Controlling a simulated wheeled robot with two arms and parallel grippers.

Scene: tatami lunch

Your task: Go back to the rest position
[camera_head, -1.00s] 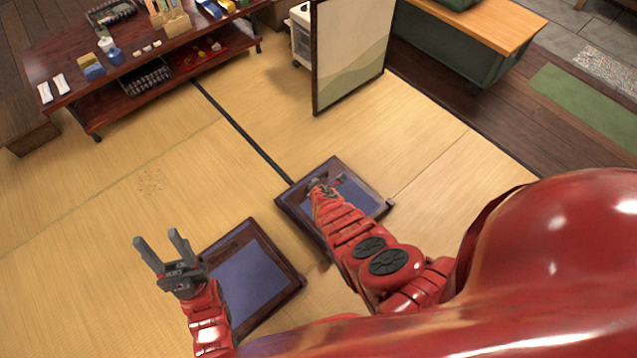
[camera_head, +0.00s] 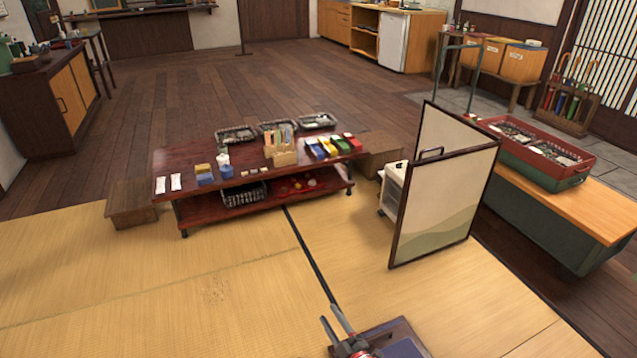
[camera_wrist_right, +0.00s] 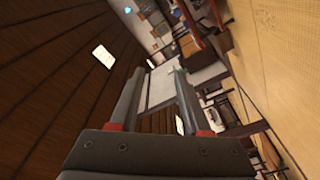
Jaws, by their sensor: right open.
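My right gripper (camera_head: 332,315) shows at the bottom edge of the head view, fingers pointing up and apart. It is open and empty. My left gripper is not in view.
A low red table (camera_head: 178,200) with boxes and baskets stands ahead on the tatami. A framed screen (camera_head: 440,190) and a wood-topped counter (camera_head: 590,215) with a red crate (camera_head: 540,150) stand to the right. The tatami at front left is bare.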

